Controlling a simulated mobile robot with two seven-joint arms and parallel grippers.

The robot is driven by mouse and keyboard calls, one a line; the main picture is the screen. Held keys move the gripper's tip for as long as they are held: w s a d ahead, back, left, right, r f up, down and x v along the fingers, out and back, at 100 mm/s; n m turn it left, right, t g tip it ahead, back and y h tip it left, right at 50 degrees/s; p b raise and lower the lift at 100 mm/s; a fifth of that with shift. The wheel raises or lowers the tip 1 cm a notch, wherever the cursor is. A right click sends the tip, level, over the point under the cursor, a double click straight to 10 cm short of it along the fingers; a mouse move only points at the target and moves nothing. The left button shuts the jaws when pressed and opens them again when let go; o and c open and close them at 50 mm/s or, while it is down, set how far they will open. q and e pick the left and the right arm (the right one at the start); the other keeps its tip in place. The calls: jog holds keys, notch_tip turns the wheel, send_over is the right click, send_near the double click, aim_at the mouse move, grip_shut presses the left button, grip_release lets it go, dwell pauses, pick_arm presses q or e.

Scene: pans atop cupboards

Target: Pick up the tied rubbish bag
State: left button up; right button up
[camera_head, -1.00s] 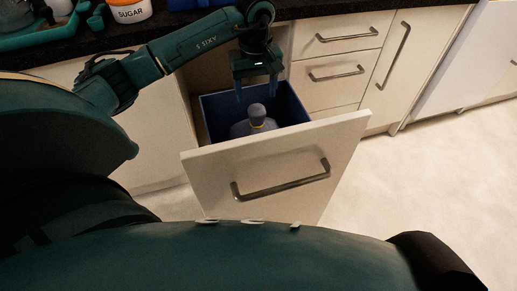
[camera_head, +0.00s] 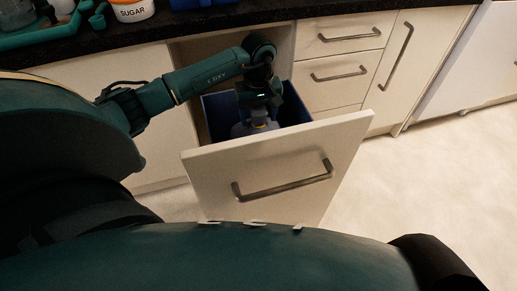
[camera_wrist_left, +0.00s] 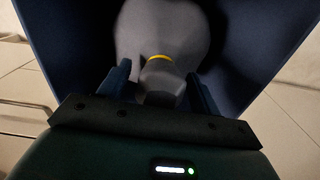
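The tied rubbish bag (camera_head: 240,129) is grey with a yellow tie and sits in the blue bin (camera_head: 214,112) inside the pulled-out drawer. In the left wrist view the bag (camera_wrist_left: 180,28) narrows at the yellow tie to a grey knotted top. My left gripper (camera_head: 260,112) is down in the bin over the bag's top. In the left wrist view the left gripper (camera_wrist_left: 160,82) has its two fingers apart, one on each side of the knotted top, with gaps visible. The head view hides most of the bag behind the gripper. My right gripper is not in view.
The drawer front (camera_head: 275,165) with its metal handle stands out before the bin. The dark counter (camera_head: 200,24) overhangs above, bearing a sugar jar (camera_head: 132,10) and a green tray (camera_head: 45,35). Closed drawers (camera_head: 340,72) are at the right. Pale floor at the right is clear.

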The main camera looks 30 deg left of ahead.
pick_arm(q)
grip_shut()
dwell(0.5)
jog(key=shift+w+r, duration=0.1)
jog(key=shift+r, duration=0.1)
dwell(0.3)
